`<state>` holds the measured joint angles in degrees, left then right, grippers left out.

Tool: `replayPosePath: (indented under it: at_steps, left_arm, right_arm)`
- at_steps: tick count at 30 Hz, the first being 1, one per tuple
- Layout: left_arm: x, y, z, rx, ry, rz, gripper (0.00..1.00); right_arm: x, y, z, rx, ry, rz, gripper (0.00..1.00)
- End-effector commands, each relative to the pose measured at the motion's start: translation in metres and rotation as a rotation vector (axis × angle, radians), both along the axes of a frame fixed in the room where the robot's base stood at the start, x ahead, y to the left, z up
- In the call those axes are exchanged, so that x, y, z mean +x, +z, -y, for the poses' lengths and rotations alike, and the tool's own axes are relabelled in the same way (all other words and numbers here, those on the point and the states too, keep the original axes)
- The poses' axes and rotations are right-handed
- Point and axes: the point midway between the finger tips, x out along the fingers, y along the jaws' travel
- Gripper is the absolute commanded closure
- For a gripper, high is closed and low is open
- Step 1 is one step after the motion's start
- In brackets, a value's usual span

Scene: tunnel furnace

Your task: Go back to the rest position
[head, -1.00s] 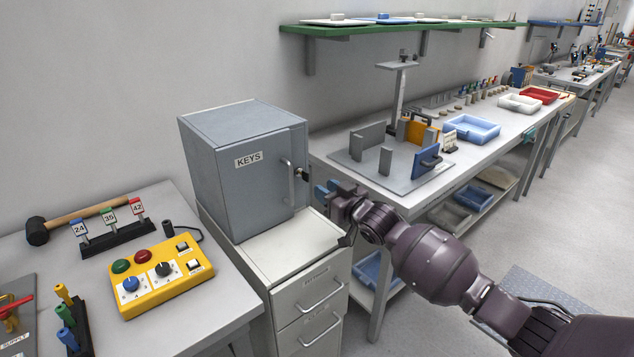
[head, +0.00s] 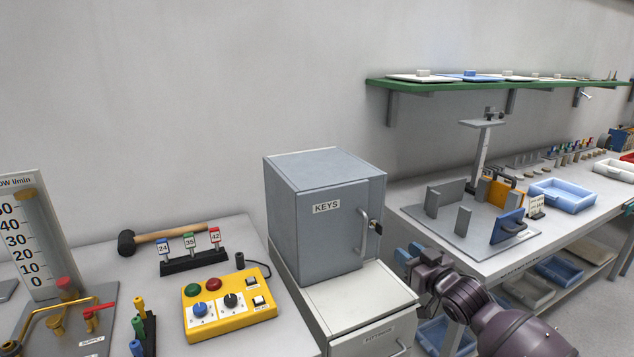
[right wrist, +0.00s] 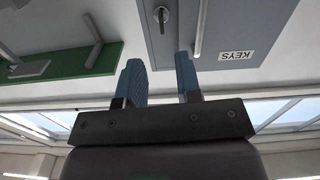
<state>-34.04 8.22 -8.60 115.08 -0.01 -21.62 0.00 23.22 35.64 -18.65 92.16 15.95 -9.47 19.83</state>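My right gripper (head: 408,259) is at the lower right of the head view, in front of the bench and to the right of the grey key cabinet (head: 318,229). In the right wrist view its two blue fingers (right wrist: 161,80) stand apart with nothing between them. The cabinet, marked KEYS, is shut, and a key (head: 376,227) sits in its lock. The cabinet door also shows in the right wrist view (right wrist: 225,30), beyond the fingertips and apart from them. My left gripper is not in view.
The cabinet stands on a drawer unit (head: 345,300). At left, a table holds a yellow control box (head: 228,318), a mallet (head: 165,235), a tag rack (head: 190,262) and a flow gauge (head: 30,235). The right bench (head: 475,262) carries fixtures and trays, below a green shelf (head: 480,86).

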Motion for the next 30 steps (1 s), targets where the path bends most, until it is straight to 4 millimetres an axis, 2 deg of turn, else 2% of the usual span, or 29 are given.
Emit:
replayPosePath:
  at_steps: [2,4,5,14,20,30]
  left_arm:
    - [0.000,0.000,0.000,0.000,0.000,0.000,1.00]
    - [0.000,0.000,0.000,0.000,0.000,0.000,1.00]
    - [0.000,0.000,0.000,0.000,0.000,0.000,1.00]
    - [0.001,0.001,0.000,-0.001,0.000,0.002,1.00]
    - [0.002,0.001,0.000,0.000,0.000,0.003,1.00]
    - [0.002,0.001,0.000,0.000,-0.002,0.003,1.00]
  right_arm:
    - [-0.002,0.005,-0.003,-0.071,-0.001,0.021,0.68]
    - [-0.006,0.018,-0.013,-0.141,0.000,0.061,0.68]
    - [-0.012,0.016,-0.018,-0.164,-0.002,0.065,0.68]
    - [-0.072,-0.041,-0.027,-0.234,-0.045,0.003,0.68]
    - [-0.134,-0.095,-0.024,-0.240,-0.096,-0.099,0.68]
    - [-0.260,-0.179,-0.008,-0.191,-0.223,-0.330,0.68]
